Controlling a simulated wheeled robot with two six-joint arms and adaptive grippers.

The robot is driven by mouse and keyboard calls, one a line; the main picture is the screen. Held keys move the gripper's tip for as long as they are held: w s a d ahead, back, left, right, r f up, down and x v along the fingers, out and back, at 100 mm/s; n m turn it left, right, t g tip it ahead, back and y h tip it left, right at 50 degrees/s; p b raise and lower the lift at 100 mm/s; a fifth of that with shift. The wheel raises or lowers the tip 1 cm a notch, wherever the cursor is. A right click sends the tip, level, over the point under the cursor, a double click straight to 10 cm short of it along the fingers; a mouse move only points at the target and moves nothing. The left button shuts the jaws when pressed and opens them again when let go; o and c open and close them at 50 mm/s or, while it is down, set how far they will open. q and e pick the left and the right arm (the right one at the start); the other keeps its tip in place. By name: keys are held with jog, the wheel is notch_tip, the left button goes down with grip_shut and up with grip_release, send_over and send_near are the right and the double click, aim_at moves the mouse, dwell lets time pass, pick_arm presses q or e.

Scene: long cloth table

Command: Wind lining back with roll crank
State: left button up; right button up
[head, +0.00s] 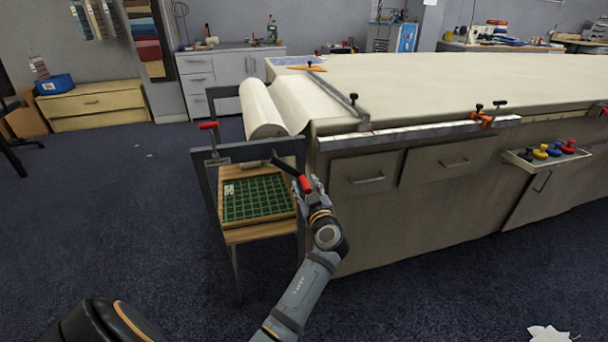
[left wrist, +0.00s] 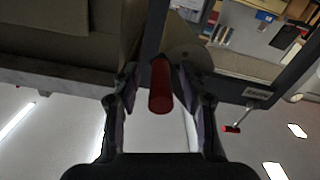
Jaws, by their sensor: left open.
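The cream lining roll (head: 261,112) sits in a grey metal frame (head: 247,151) at the table's left end. Its lining (head: 300,98) runs from the roll onto the table top. The roll crank has a dark arm (head: 285,167) slanting down to the right, ending in a red handle (head: 305,184). My left gripper (head: 308,187) is at this handle. In the left wrist view the red handle (left wrist: 160,88) stands between the two open fingers (left wrist: 160,105), with gaps visible on both sides. My right gripper is not in view.
A wooden shelf with a green gridded mat (head: 256,198) lies under the roll. The table's drawer front (head: 364,174) is close right of my gripper. Carpet to the left is clear.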

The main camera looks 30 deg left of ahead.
pick_arm(q)
jog(key=shift+w+a+f, duration=0.15)
jog(key=shift+w+a, duration=0.05)
jog(key=shift+a, duration=0.1)
jog(key=shift+s+d, duration=0.1)
grip_shut()
